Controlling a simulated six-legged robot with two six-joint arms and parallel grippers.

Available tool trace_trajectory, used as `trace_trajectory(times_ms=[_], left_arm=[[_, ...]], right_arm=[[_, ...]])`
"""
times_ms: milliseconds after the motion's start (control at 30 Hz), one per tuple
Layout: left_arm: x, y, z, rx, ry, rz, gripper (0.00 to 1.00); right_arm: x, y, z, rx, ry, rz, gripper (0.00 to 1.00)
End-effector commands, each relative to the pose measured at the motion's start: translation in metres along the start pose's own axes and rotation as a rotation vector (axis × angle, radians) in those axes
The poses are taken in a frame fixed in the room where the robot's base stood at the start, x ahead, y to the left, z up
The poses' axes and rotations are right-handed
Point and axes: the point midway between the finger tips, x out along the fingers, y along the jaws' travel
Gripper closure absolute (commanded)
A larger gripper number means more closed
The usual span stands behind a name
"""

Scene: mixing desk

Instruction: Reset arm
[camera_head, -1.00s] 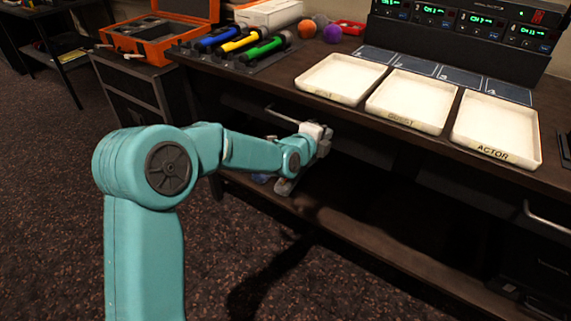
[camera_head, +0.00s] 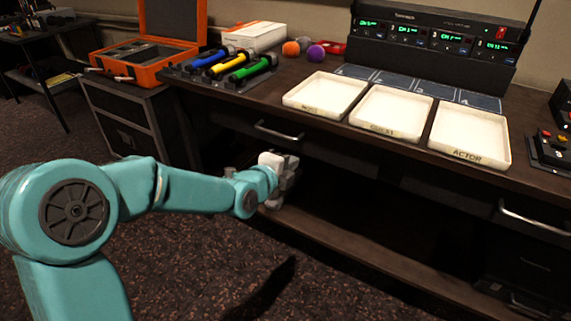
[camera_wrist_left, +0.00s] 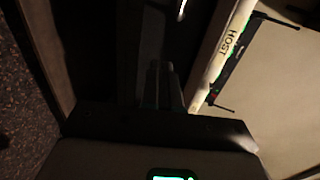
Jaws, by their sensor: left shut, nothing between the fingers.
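My left arm comes in from the left in the head view, and its gripper (camera_head: 280,180) is in front of the desk, below the level of the desktop. The fingers are small and dark there. In the left wrist view the left gripper (camera_wrist_left: 162,72) shows its two fingers close together, with nothing held. The edge of the tray marked HOST (camera_wrist_left: 228,45) shows at the right of that view. My right gripper is in neither view.
White trays stand on the desk: HOST (camera_head: 325,94), GUEST (camera_head: 392,114) and ACTOR (camera_head: 470,136). Blue, yellow and green microphones (camera_head: 238,66) lie at the left beside an orange case (camera_head: 146,66). A drawer handle (camera_head: 278,134) and a lower shelf (camera_head: 345,240) are near the gripper.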

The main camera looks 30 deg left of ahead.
Motion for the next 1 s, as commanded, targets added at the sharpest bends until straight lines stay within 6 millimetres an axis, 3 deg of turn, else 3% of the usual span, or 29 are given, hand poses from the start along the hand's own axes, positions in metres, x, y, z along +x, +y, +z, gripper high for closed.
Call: trace_trajectory(times_ms=[100, 333, 467, 567, 600, 733, 833, 900, 1000], left_arm=[[-0.013, 0.000, 0.000, 0.000, 0.000, 0.001, 1.00], [-0.017, 0.003, 0.000, 0.000, 0.000, 0.004, 1.00], [-0.005, 0.036, -0.011, -0.007, 0.024, 0.071, 1.00], [0.007, 0.098, -0.033, -0.025, 0.070, 0.198, 1.00], [0.008, 0.129, -0.044, -0.036, 0.091, 0.264, 1.00], [-0.006, 0.233, -0.083, -0.209, 0.127, 0.509, 1.00], [-0.037, 0.306, -0.112, -0.438, 0.092, 0.721, 1.00], [-0.067, 0.353, -0.132, -0.635, 0.017, 0.877, 1.00], [-0.115, 0.403, -0.154, -0.937, -0.168, 1.074, 1.00]], right_arm=[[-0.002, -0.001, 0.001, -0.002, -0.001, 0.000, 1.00], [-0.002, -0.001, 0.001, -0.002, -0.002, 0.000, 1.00], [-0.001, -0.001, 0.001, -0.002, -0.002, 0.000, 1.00], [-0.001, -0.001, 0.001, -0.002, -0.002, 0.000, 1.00], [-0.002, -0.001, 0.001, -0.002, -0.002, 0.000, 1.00], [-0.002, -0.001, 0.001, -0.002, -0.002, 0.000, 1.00], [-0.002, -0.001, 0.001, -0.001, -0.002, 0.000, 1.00], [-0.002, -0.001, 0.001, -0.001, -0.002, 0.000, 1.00], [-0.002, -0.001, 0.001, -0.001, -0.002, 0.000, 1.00]])
